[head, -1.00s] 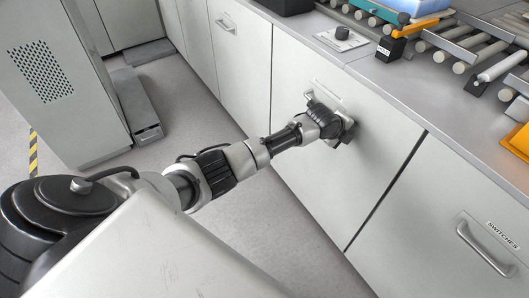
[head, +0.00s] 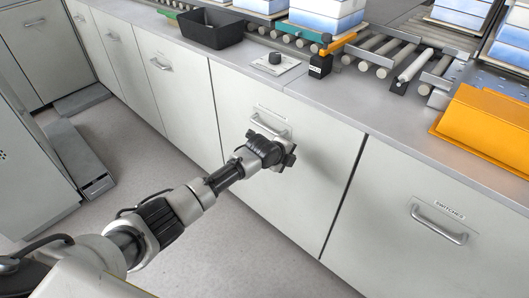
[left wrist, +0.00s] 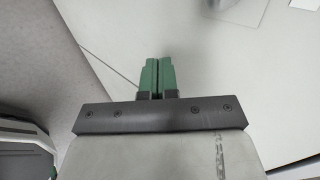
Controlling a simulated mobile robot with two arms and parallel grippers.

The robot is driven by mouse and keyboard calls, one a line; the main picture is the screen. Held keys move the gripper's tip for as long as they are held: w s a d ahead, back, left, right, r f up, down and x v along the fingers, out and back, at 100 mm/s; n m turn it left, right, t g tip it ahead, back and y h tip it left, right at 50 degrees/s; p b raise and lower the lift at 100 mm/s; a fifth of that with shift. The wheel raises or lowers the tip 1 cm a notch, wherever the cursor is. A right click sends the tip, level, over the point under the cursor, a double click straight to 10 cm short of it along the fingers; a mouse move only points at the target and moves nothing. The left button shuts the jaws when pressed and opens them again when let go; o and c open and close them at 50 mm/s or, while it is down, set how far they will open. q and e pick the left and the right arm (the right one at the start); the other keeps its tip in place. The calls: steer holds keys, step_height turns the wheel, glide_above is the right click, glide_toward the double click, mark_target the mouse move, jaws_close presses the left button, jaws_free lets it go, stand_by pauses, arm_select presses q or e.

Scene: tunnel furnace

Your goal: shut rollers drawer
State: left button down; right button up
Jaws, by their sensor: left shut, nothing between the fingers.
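A pale drawer front (head: 305,200) with a metal bar handle (head: 271,124) and a small label above it stands in the middle of the head view; the label is too small to read, so I cannot tell whether it says rollers. It looks about level with its neighbours. My left gripper (head: 284,158) is just in front of this drawer, below the handle; whether it touches the front is unclear. In the left wrist view its green fingers (left wrist: 158,77) are together and empty against a pale surface. My right gripper is not in view.
A drawer labelled SWITCHES (head: 430,240) is closed at right. The worktop (head: 330,98) above carries a black bin (head: 212,30), a control knob plate (head: 272,66), a roller conveyor (head: 385,50) and orange parts (head: 485,125). The floor (head: 150,155) at left is clear beside a grey cabinet.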

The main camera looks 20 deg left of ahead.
arm_select(q)
steer(key=shift+p+v, duration=0.8)
steer(key=shift+v, duration=3.95)
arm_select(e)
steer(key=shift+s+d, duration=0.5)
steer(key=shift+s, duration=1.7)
arm_select(q)
steer(key=s+a+f+n+g+y+p, duration=0.1)
steer(key=s+a+f+n+p, duration=0.1)
steer(key=s+f+n, duration=0.45)
steer(key=s+a+f+n+g+y+p, duration=0.1)
steer(key=s+a+f+p, duration=0.15)
steer(key=f, duration=0.65)
steer(key=s+a+f+n+g+y+p, duration=0.1)
steer(key=s+a+f+n, duration=0.1)
steer(key=s+f+n, duration=0.35)
steer(key=s+f+n+g+p, duration=0.1)
steer(key=s+f, duration=0.4)
steer(key=s, duration=0.7)
steer(key=s+f+n+g+p, duration=0.1)
steer(key=s+f, duration=0.4)
steer(key=s, duration=0.8)
steer(key=s+f+n+g+p, duration=0.1)
steer(key=s+f+n, duration=0.4)
steer(key=s, duration=0.8)
steer(key=shift+d+f+g+y+p, duration=0.2)
steer(key=shift+d+g+y+p, duration=0.15)
steer(key=shift+g, duration=0.55)
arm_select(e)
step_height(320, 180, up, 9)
